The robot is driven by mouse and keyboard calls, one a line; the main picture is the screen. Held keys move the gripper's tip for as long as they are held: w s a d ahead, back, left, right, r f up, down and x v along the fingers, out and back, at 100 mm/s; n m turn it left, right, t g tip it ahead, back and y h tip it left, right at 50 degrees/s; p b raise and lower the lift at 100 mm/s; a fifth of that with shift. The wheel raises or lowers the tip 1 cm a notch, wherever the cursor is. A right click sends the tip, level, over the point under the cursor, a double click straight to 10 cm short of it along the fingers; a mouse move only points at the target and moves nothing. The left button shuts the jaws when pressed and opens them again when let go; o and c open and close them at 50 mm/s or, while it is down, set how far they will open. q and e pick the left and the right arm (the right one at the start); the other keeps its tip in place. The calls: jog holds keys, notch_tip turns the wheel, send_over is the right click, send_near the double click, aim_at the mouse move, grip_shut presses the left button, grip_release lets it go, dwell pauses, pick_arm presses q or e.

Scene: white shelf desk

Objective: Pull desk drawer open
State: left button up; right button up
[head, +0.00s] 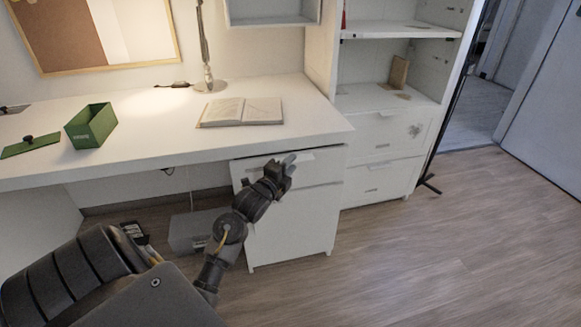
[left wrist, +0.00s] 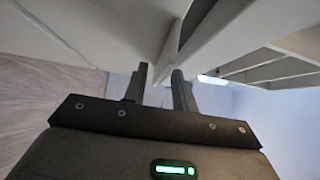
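The white desk drawer unit (head: 300,225) stands under the right end of the white desk (head: 170,140). Its top drawer front (head: 320,169) is just below the desktop, partly hidden by my left gripper. My left gripper (head: 283,167) is at this upper drawer front, near its top edge. In the left wrist view, the two dark fingers (left wrist: 160,75) stand apart with a visible gap, close to white panel edges. I cannot tell whether they touch the drawer. I cannot clearly tell how far the drawer is out. My right gripper is not in view.
An open book (head: 240,112), a green box (head: 91,125) and a lamp (head: 208,82) stand on the desktop. A grey box (head: 195,230) is on the floor left of the drawer unit. A white shelf cabinet (head: 385,130) stands to the right. The wooden floor in front is clear.

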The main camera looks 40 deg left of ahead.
pick_arm(q)
jog(key=shift+w, duration=0.25)
grip_shut()
jog(key=shift+d, duration=0.1)
